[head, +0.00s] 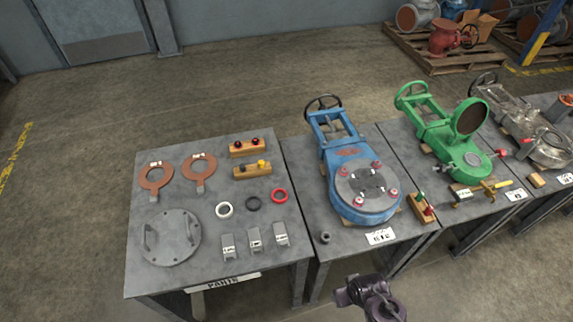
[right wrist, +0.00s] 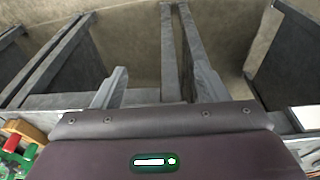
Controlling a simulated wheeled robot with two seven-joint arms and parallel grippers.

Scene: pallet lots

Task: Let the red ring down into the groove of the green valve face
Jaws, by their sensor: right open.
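The red ring (head: 279,196) lies flat on the left grey table in the head view, right of a black ring (head: 253,204) and a white ring (head: 224,210). The green valve (head: 436,122) lies on a table to the right. A round dark brown face (head: 471,117) with a green rim stands tilted up on it; I cannot make out a groove. My right gripper (head: 368,292) is at the bottom of the head view, in front of the tables, away from the ring and valve. It is open, with nothing seen in it. My left gripper is out of view.
A blue valve (head: 345,165) stands between the ring and the green valve. The left table (head: 200,282) also holds copper-coloured gaskets, a round grey cover (head: 171,238), wooden blocks and grey brackets. A bare metal valve (head: 530,130) is at far right. Table legs (right wrist: 170,55) fill the right wrist view.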

